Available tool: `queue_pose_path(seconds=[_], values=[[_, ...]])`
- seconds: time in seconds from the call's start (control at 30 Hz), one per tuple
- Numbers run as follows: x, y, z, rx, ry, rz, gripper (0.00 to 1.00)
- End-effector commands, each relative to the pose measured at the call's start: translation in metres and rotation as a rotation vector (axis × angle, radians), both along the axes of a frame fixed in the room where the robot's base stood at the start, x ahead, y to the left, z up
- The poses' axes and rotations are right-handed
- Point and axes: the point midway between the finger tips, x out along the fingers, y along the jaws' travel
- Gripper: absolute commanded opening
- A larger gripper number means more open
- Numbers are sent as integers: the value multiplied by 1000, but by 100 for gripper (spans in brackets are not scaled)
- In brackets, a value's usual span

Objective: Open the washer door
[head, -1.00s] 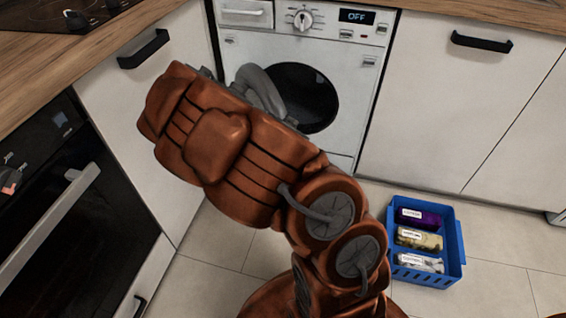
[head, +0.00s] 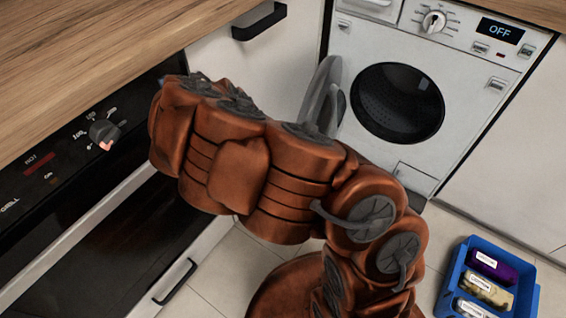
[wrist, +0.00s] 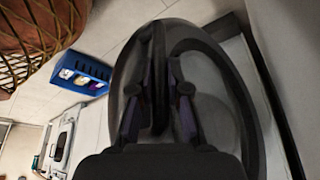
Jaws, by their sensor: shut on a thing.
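The white washer (head: 462,75) stands at the upper right in the head view, with its round dark drum opening (head: 398,118) uncovered. Its round grey door (head: 322,92) stands out from the left of the opening, seen nearly edge-on; its lower part is hidden by my arm. In the wrist view the door's ring and clear pane (wrist: 220,85) fill the middle. My gripper (wrist: 158,85) is shut on the door's rim, one finger on each side. The gripper is hidden behind my arm in the head view.
A blue crate (head: 527,290) with several packs sits on the floor at the lower right. A black oven (head: 75,215) with a long handle is close at the left, under the wooden worktop (head: 90,35). A white cupboard with a black handle (head: 259,21) is behind my arm.

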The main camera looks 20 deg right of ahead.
Motion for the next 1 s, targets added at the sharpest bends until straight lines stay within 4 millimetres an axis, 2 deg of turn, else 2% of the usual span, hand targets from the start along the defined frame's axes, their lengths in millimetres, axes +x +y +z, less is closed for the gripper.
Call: queue_pose_path(seconds=[0.43, 0.47, 0.67, 1.0], values=[[4, 9, 2, -12, -9, 30, 0], [4, 9, 2, -13, -9, 31, 18], [3, 12, 2, -9, -6, 32, 39], [2, 13, 2, -6, -4, 30, 41]])
